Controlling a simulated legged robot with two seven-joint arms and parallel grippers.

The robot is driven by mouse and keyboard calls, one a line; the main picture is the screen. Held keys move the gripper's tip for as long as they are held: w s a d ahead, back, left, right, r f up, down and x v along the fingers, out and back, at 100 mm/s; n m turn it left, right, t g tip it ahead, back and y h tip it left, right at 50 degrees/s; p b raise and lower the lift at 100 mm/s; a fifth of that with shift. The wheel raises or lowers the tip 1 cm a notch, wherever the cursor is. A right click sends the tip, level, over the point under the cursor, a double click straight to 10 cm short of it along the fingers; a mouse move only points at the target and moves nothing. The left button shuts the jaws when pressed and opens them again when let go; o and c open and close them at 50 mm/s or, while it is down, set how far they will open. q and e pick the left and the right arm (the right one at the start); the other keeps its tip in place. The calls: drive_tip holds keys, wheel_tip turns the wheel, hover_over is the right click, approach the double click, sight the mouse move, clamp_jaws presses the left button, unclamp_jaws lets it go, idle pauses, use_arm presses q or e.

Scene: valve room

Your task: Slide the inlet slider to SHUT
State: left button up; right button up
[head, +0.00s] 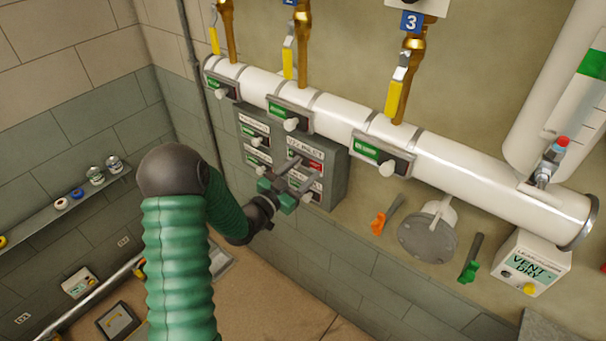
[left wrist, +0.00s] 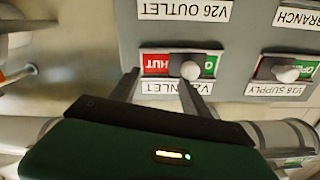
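The inlet slider has a pale round knob (left wrist: 190,70) in a slot with a red SHUT field on the left and a green field on the right in the left wrist view, where labels appear upside down. The knob sits right of the slot's middle. The INLET label (left wrist: 172,88) is partly hidden by my fingers. My left gripper (left wrist: 160,78) is open, one fingertip left of the red field, the other at the knob; contact cannot be told. In the head view, my left gripper (head: 300,172) is at the grey slider panel (head: 331,166), covering part of it. My right gripper is out of view.
A V26 OUTLET label (left wrist: 184,10) and a V18 SUPPLY slider (left wrist: 285,73) are close by. A white pipe (head: 335,113) with more sliders runs above the panel. Orange (head: 380,222) and green (head: 469,270) handles and a VENT-DRY box (head: 530,265) are to the right.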

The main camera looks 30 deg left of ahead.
use_arm(q)
drive_tip(key=shift+s+a+f, duration=0.15)
drive_tip(key=shift+a+f, duration=0.1)
drive_tip(key=shift+f, duration=0.25)
drive_tip(key=s+a+p, duration=0.2)
drive_tip(key=s, duration=1.6)
drive_tip(key=shift+s+r, duration=0.25)
drive_tip(key=shift+s, duration=0.15)
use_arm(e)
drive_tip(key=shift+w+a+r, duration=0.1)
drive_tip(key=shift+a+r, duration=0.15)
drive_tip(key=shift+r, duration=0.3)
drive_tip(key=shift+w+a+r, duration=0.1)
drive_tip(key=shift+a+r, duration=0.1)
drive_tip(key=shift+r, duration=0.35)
